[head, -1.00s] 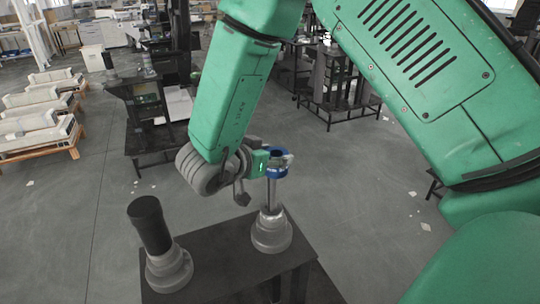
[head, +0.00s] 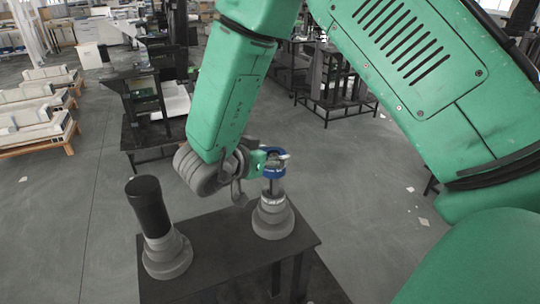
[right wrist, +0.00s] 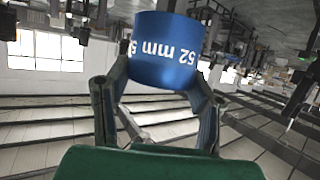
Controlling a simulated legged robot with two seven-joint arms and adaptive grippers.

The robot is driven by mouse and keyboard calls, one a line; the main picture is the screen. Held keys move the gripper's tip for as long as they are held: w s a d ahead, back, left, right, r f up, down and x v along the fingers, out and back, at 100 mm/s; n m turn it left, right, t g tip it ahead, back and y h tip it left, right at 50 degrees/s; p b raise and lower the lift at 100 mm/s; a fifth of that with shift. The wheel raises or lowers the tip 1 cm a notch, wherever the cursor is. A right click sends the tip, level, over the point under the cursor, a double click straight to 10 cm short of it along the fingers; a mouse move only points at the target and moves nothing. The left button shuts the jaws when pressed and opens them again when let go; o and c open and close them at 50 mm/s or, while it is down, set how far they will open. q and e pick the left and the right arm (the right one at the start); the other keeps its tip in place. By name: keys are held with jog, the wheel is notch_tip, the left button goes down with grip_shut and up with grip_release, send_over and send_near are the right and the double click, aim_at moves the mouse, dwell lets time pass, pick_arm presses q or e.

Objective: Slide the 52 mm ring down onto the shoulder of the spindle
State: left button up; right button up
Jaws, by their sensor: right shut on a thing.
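The blue ring (head: 272,170) is held in my right gripper (head: 268,161), high over the stepped grey base of the spindle (head: 272,218). A short dark length of the spindle shows between the ring and the base, so the ring is apart from the wide steps. The ring looks in line with the spindle, but I cannot tell how far it is around it. In the right wrist view the ring (right wrist: 165,50), marked "52 mm", sits between the two fingers of my right gripper (right wrist: 158,88). No spindle shows there. My left gripper is not in view.
Both stands are on a dark table (head: 225,258). A second grey stepped base (head: 167,257) with a black cylinder (head: 149,207) stands on the left. Dark racks (head: 335,85) and pale pallets (head: 35,125) are farther off.

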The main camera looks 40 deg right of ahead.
aim_at(271, 176)
jog(key=shift+d+f+b, duration=0.15)
jog(key=shift+f+b, duration=1.35)
jog(key=shift+f, duration=1.6)
jog(key=o, duration=1.7)
jog(key=shift+c, duration=0.2)
